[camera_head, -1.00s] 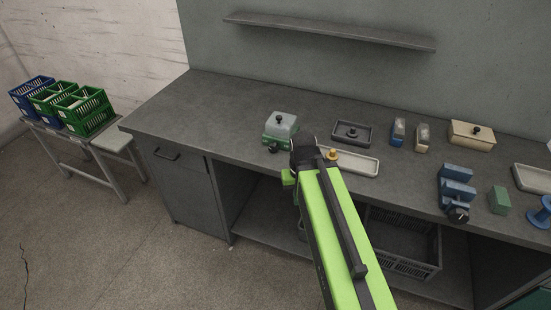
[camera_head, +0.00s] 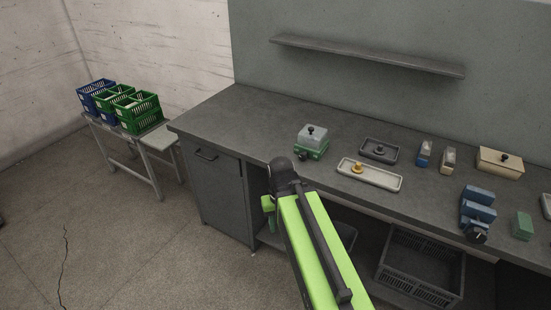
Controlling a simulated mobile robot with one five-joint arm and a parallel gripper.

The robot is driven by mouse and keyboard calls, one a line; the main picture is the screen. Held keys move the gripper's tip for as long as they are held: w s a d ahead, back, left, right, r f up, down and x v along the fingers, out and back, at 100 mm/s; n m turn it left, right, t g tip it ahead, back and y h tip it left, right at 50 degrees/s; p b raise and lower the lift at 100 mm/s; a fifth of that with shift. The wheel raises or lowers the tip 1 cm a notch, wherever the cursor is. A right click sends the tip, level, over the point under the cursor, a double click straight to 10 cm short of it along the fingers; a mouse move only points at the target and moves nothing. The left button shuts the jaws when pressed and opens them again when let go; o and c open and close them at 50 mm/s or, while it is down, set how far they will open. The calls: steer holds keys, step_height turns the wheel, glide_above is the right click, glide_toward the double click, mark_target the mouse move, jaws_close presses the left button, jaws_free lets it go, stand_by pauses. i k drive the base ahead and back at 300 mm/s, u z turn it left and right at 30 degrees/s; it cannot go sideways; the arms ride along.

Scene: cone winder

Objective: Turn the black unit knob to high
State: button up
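Black knobs show in several places on the grey workbench, and I cannot tell which one the task names. A green unit (camera_head: 314,154) with a pale lid has a black knob (camera_head: 302,157) on its front and another black knob (camera_head: 311,129) on the lid. A blue stepped unit (camera_head: 479,204) at the right has a black dial knob (camera_head: 477,237) at its front. Knob settings are too small to read. My gripper (camera_head: 268,206) is in front of the bench edge, left of and below the green unit, apart from the knobs. Its fingers are mostly hidden by my arm.
A pale tray (camera_head: 387,181) holds a yellow knob (camera_head: 357,168). A dark tray (camera_head: 391,155), two small blocks (camera_head: 424,154) and a beige box (camera_head: 499,161) stand behind. A shelf (camera_head: 367,56) hangs above. Green crates (camera_head: 138,112) sit on a side table. Bench space left of the green unit is clear.

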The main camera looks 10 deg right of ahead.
mark_target(303, 156)
steer(key=u, duration=1.1)
steer(key=k, duration=0.1)
steer(key=u, duration=1.9)
steer(key=k, duration=1)
steer(key=z, duration=1.15)
steer(key=i, duration=1)
steer(key=u, duration=0.15)
